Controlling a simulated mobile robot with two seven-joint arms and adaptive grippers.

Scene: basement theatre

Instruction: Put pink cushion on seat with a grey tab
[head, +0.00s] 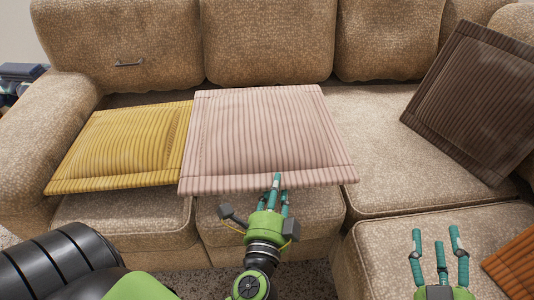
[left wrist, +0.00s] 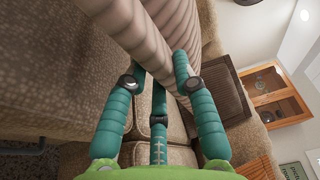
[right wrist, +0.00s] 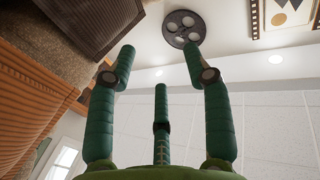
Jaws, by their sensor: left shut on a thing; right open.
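The pink ribbed cushion (head: 258,135) is above the middle seat of the beige sofa, its left edge overlapping the yellow cushion. My left gripper (head: 278,188) is shut on its front edge; the cushion also fills the top of the left wrist view (left wrist: 165,25). A small grey tab (head: 129,63) is on the left backrest, above the left seat (head: 130,215). The yellow ribbed cushion (head: 125,145) covers much of that seat. My right gripper (head: 438,243) is open and empty in front of the right seat. Whether the pink cushion touches the middle seat cannot be told.
A dark brown cushion (head: 478,100) leans at the sofa's right end. An orange cushion (head: 515,268) lies at the lower right. The right seat (head: 375,150) has bare room. The left armrest (head: 45,125) bounds the sofa.

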